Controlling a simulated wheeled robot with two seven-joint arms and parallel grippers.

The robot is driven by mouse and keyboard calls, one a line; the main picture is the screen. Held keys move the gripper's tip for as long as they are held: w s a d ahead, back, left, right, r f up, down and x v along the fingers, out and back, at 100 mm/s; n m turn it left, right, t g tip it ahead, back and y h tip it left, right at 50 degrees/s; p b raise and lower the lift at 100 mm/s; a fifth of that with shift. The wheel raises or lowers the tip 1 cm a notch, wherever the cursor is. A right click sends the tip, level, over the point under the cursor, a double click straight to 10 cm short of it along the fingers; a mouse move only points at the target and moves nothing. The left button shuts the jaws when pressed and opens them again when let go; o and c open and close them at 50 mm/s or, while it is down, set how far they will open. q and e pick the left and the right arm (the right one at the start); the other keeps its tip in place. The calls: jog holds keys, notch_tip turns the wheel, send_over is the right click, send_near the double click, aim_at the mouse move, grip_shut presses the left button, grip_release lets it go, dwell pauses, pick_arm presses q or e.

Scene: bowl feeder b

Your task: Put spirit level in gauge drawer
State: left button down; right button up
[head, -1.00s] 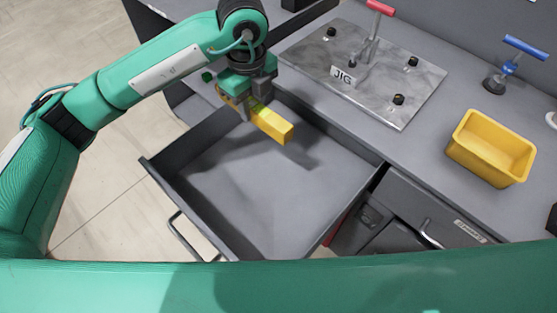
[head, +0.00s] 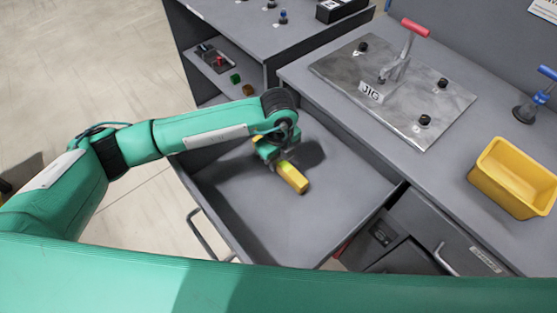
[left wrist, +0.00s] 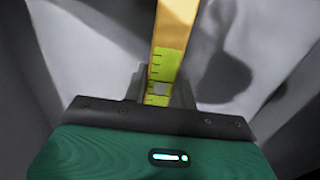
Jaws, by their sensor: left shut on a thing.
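The yellow spirit level (head: 292,178) is in my left gripper (head: 276,163), which is shut on it. In the left wrist view the level (left wrist: 172,45) runs up between the fingers, with its green marked vial near them. The gripper and level are inside the outline of the open grey gauge drawer (head: 300,222), over its floor. The level's shadow shows on the drawer floor, but I cannot tell whether the level touches it. My right gripper is not in view.
The drawer is otherwise empty. The bench on the right carries a metal jig plate (head: 335,72) with a red-handled clamp (head: 404,52) and a yellow bin (head: 515,178). A shelf unit (head: 250,82) stands behind the drawer.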

pick_arm(q)
jog(key=shift+f, duration=0.6)
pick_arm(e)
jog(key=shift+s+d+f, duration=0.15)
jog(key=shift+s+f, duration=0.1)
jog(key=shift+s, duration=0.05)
pick_arm(q)
jog(key=shift+f, duration=0.1)
jog(key=c, duration=1.6)
grip_release()
jog(key=o, duration=0.5)
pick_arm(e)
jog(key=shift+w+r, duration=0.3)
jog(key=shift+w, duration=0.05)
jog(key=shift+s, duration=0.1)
